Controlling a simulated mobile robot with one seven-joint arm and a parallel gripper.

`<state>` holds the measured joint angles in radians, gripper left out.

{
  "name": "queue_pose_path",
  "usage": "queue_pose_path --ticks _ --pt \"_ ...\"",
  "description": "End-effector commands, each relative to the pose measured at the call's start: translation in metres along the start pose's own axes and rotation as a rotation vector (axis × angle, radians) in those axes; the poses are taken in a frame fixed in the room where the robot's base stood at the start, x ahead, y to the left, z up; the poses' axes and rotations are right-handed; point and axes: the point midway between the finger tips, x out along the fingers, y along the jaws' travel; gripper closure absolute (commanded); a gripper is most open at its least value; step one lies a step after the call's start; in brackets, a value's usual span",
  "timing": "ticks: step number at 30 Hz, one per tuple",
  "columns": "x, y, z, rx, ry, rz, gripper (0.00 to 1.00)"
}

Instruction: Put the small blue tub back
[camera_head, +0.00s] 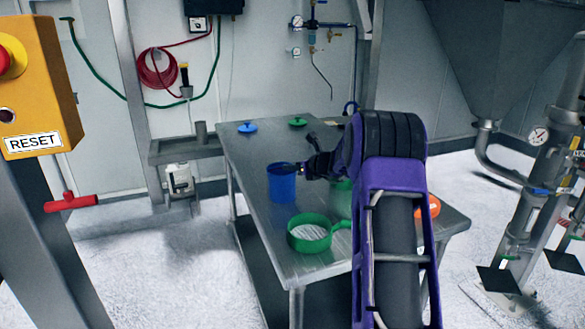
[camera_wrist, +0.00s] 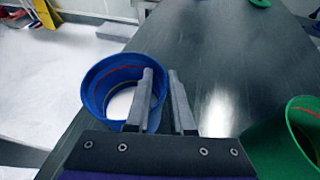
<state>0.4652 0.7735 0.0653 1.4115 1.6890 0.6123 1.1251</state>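The small blue tub (camera_head: 281,188) stands upright on the metal table, near its left edge. In the wrist view the blue tub (camera_wrist: 98,100) shows its open top, an orange-red line inside and a pale bottom or contents. My gripper (camera_head: 300,168) is at the tub's right rim. In the wrist view my gripper (camera_wrist: 164,88) has its left finger over the tub's opening and its right finger outside. The right wall of the tub lies between them, with a gap to the right finger, so the gripper looks open. The lower wall is hidden by the gripper.
The metal table (camera_head: 252,151) also holds a blue lid (camera_head: 247,128), a green lid (camera_head: 297,122) and a green sieve (camera_head: 309,235). A green tub (camera_head: 340,197) and an orange item (camera_head: 434,206) are partly behind my arm. The table between the lids and blue tub is clear.

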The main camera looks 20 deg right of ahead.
Motion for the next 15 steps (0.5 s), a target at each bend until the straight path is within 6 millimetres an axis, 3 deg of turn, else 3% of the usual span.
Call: queue_pose_path --ticks 1,4,15 --pt "-0.0001 0.0 -0.0004 0.0 0.002 0.0 0.69" --pt "0.0 0.0 -0.0006 0.0 0.002 0.0 0.53" --pt "-0.0022 0.0006 0.0052 0.0 0.001 0.0 0.53"
